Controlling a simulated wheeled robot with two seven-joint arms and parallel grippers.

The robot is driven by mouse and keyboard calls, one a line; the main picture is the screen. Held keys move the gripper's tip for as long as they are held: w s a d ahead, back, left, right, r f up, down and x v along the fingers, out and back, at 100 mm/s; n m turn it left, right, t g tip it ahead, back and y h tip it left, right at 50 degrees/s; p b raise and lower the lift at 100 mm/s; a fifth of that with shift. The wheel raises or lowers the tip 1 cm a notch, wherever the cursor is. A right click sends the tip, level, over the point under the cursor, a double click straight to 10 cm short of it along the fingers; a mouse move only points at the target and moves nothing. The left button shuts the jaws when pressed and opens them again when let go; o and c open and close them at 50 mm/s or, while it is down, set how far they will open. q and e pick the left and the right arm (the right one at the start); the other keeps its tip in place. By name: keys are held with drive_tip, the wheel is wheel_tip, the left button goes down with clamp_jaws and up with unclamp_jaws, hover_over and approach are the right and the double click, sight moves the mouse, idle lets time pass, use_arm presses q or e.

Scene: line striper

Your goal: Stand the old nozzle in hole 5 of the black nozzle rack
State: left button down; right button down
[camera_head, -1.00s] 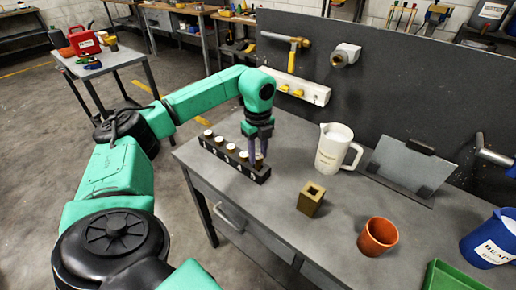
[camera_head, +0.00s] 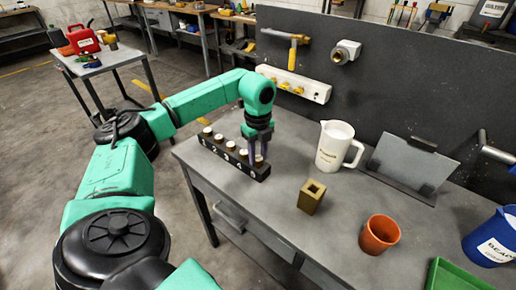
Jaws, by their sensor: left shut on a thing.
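The black nozzle rack (camera_head: 232,157) stands near the left back part of the grey workbench, with white numbers on its front and several pale-topped nozzles standing in it. My left gripper (camera_head: 258,157) points down over the rack's right end, where hole 5 appears to be. It is shut on the old nozzle (camera_head: 259,161), which shows as a small brownish piece low between the fingers, at the level of the rack's top. The fingers cover part of it, and I cannot tell how deep it sits in the hole. My right gripper is not in view.
Right of the rack on the workbench (camera_head: 270,205) stand a brass-coloured square block (camera_head: 311,196), a white jug (camera_head: 336,147), an orange cup (camera_head: 379,234), a grey tilted plate (camera_head: 411,165), a blue bucket (camera_head: 492,240) and a green tray (camera_head: 455,275). Bare bench lies in front of the rack.

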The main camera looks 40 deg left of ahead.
use_arm(q)
drive_tip(key=shift+f, duration=0.5)
drive_tip(key=shift+c, duration=0.7)
unclamp_jaws()
drive_tip(key=shift+r, duration=0.15)
wheel_tip(320, 180, up, 7)
drive_tip(key=p, duration=0.6)
